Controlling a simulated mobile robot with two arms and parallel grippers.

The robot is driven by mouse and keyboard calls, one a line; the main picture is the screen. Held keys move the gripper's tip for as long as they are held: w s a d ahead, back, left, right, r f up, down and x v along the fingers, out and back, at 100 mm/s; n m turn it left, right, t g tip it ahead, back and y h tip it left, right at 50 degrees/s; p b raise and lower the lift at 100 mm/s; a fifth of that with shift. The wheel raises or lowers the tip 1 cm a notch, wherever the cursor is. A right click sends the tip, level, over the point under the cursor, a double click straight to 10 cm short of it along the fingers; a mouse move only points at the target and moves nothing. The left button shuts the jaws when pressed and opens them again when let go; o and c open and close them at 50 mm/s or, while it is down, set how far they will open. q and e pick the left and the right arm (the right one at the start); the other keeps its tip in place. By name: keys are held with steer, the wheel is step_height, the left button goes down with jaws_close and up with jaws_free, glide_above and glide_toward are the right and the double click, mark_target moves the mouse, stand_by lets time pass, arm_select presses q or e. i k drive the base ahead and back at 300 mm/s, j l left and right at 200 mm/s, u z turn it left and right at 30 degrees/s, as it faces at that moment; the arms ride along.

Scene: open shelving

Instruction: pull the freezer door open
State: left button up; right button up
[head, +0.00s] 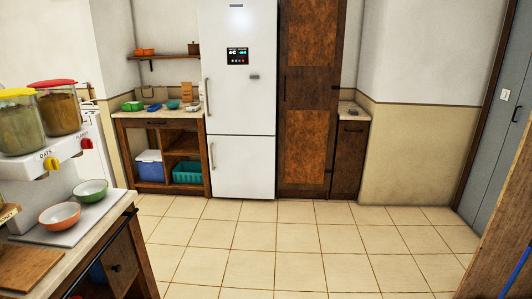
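A tall white fridge-freezer (239,70) stands against the back wall in the head view, across the tiled floor. Its lower door, the freezer door (243,168), is shut. A vertical handle (212,156) runs along the left side of this lower door. The upper door is also shut, with its own handle (208,98) at its left edge and a small dark display. Neither of my grippers shows in the view.
A counter with open shelves (160,123) stands left of the fridge, a tall wooden cabinet (308,100) right of it. A near counter (100,228) with bowls and dispensers fills the lower left. A wooden edge (505,235) is at lower right. The tiled floor (290,240) between is clear.

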mark_target(242, 165)
steer(key=i+u, duration=0.1)
steer(key=i, duration=0.65)
steer(key=i+l+u, duration=0.1)
steer(key=i, duration=0.65)
steer(key=i+l+u, duration=0.1)
steer(key=i, duration=0.65)
steer(key=i+u, duration=0.15)
steer(key=i, duration=0.45)
steer(key=i+u, duration=0.15)
steer(key=i, duration=0.45)
steer(key=i+u, duration=0.15)
steer(key=i, duration=0.45)
steer(key=i+l+u, duration=0.15)
steer(key=i, duration=0.4)
